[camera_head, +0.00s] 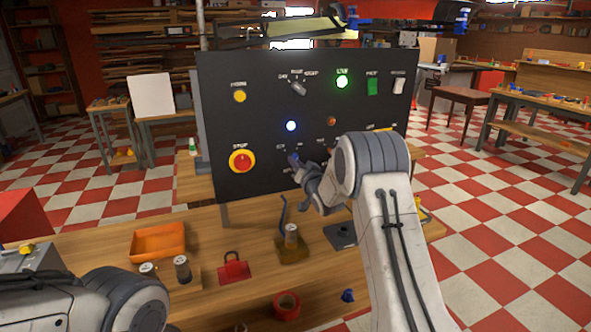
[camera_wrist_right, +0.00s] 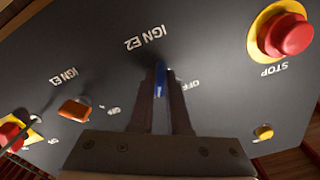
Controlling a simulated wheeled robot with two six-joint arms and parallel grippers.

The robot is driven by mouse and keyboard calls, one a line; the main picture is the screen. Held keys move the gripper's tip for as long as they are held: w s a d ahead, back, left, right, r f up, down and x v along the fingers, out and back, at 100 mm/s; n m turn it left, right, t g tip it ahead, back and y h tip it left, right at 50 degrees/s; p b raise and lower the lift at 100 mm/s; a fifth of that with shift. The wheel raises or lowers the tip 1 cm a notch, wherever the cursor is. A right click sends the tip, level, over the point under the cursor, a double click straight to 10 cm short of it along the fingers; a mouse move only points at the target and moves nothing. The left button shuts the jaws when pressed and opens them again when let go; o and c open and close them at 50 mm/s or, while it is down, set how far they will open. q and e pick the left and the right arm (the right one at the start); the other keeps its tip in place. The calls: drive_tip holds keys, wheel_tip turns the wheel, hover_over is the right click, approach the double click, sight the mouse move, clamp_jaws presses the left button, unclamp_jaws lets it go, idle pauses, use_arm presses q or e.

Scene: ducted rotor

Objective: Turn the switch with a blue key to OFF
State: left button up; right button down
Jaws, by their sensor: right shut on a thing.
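The control panel (camera_head: 225,110) stands upright at the back of the table. The blue key (camera_wrist_right: 160,80) is in the IGN E2 switch, the one nearer the red STOP button (camera_head: 242,161). My right gripper (camera_head: 297,165) is at the panel, its two fingers closed around the key; it also shows in the right wrist view (camera_wrist_right: 160,92). The wrist view is upside down, with an OFF label on the key's STOP side. The fingers cover most of the key, so its exact angle is hard to tell. My left gripper is out of view; only its arm shows.
An orange knob (camera_wrist_right: 74,108) marked IGN E1 sits beside the key. A blue-white lamp (camera_head: 291,126) and a green lamp (camera_head: 341,82) are lit. An orange tray (camera_head: 158,256), a red padlock (camera_head: 233,269) and a red tape roll (camera_head: 287,305) lie on the table.

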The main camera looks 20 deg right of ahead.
drive_tip(key=shift+d+n+b, duration=0.1)
drive_tip(key=shift+n+b, duration=6.7)
drive_tip(key=shift+b, duration=0.15)
drive_tip(key=c, duration=0.9)
unclamp_jaws()
drive_tip(key=s+b, duration=0.1)
drive_tip(key=s, duration=0.9)
drive_tip(key=shift+s+d, duration=0.15)
drive_tip(key=shift+s, duration=0.1)
